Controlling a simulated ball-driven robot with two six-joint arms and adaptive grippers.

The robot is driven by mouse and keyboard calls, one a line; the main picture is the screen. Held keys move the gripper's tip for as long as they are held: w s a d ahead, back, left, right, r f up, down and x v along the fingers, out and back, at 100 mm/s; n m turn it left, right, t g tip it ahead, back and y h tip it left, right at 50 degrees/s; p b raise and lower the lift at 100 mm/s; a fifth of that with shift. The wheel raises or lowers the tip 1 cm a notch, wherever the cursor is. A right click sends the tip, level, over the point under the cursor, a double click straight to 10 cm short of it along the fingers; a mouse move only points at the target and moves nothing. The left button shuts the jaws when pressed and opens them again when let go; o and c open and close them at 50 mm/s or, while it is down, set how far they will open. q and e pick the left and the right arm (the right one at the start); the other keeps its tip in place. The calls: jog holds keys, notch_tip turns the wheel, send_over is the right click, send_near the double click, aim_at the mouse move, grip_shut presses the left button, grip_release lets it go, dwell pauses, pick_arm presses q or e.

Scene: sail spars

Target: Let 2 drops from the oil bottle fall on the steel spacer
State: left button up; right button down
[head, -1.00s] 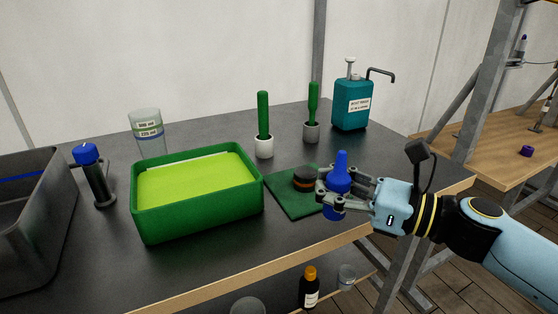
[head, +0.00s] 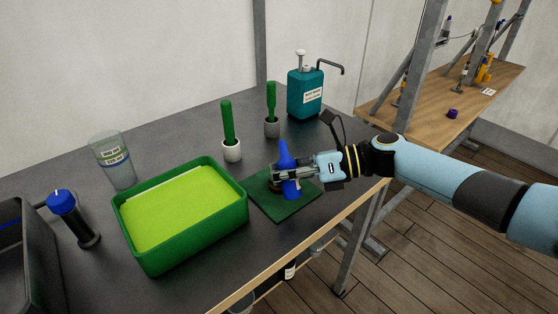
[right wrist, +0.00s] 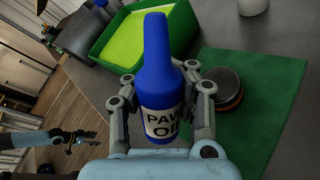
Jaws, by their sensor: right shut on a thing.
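My right gripper (head: 284,174) is shut on the blue oil bottle (head: 287,161), which stands about upright with its narrow tip up. In the right wrist view the oil bottle (right wrist: 160,60) shows a white label reading "PAW… OIL" between the fingers. The steel spacer (right wrist: 222,92) looks like a round grey-topped piece with an orange-brown band. It lies on the green mat (head: 285,208), beside the bottle in the right wrist view. In the head view the bottle and gripper mostly hide it. My left gripper (right wrist: 78,138) shows small in the right wrist view; its opening is unclear.
A green tray (head: 183,248) with a bright yellow-green inside stands left of the mat. Two green-handled brushes (head: 228,125) in cups and a teal pump bottle (head: 306,92) stand behind.

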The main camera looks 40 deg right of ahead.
jog(key=shift+w+r+m+g+p, duration=0.1)
jog(key=shift+r+m+g+p, duration=0.2)
jog(key=shift+r+m+p, duration=0.25)
jog(key=shift+f+m+g, duration=0.25)
jog(key=shift+m+g, duration=0.15)
jog(key=shift+m, duration=0.05)
jog(key=s+f+m+g+b, duration=0.2)
jog(key=shift+a+f+m+b, duration=0.3)
jog(key=m+p, duration=0.1)
jog(key=p, duration=0.1)
jog(key=g+p, duration=0.1)
jog(key=p, duration=0.1)
jog(key=shift+s+r+m+g, duration=0.1)
jog(key=shift+r+m+g, duration=0.1)
jog(key=shift+m+g, duration=0.15)
jog(key=shift+s+f, duration=0.1)
jog(key=shift+f, duration=0.3)
notch_tip(320, 180, up, 2)
jog(key=m+g+p, duration=0.2)
jog(key=p, duration=0.2)
jog(key=shift+a+m+y, duration=0.1)
jog(key=shift+m+y, duration=0.15)
jog(key=shift+y, duration=0.05)
jog(key=shift+f+g, duration=0.1)
jog(key=shift+g, duration=0.15)
pick_arm(q)
notch_tip(320, 180, up, 7)
jog(key=shift+r, duration=0.2)
pick_arm(e)
jog(key=shift+s, duration=0.1)
